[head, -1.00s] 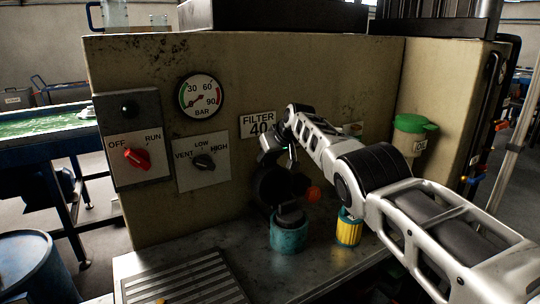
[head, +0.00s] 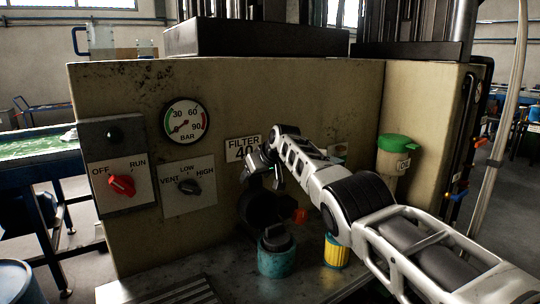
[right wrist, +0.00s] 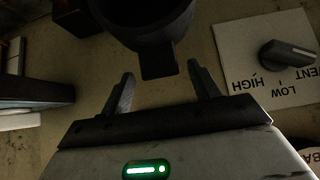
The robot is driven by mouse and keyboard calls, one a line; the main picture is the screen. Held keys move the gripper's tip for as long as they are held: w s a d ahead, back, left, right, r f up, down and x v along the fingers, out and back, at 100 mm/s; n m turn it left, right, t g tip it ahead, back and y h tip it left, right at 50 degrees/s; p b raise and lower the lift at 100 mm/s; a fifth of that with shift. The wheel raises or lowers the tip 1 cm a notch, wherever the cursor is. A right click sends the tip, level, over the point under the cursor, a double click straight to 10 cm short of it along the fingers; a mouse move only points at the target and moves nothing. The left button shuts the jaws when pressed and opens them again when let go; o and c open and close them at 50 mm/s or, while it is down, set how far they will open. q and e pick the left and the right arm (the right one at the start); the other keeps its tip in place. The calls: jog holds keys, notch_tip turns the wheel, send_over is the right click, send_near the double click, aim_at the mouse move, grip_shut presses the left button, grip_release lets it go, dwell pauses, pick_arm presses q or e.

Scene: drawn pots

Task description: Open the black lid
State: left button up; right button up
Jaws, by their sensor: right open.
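The black lid (head: 252,207) is a dark round cover low on the front of the beige machine, under the FILTER 40 label. It is partly hidden by my right arm in the head view. In the right wrist view the round black lid (right wrist: 145,18) fills the top middle, with a short tab (right wrist: 158,65) sticking out of it. My right gripper (right wrist: 164,87) is open and empty. Its two fingers stand apart on either side of the tab, which lies just beyond the gap between the tips. I see no contact. My left gripper is not in view.
A teal pot (head: 277,263) with a dark top and a yellow ribbed cap (head: 336,252) stand on the metal ledge below. A red knob (head: 300,215) is right of the lid. A black selector (head: 189,187) and red switch (head: 121,185) are left. A green-capped bottle (head: 394,155) is right.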

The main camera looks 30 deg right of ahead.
jog(key=shift+s+d+r+p, duration=0.1)
jog(key=shift+s+r+p, duration=0.2)
jog(key=shift+r+p, duration=0.3)
jog(key=shift+s+r+p, duration=0.35)
jog(key=shift+s+p, duration=0.25)
jog(key=shift+p, duration=0.1)
jog(key=b+v, duration=0.2)
jog(key=v, duration=1.1)
jog(key=shift+b, duration=0.3)
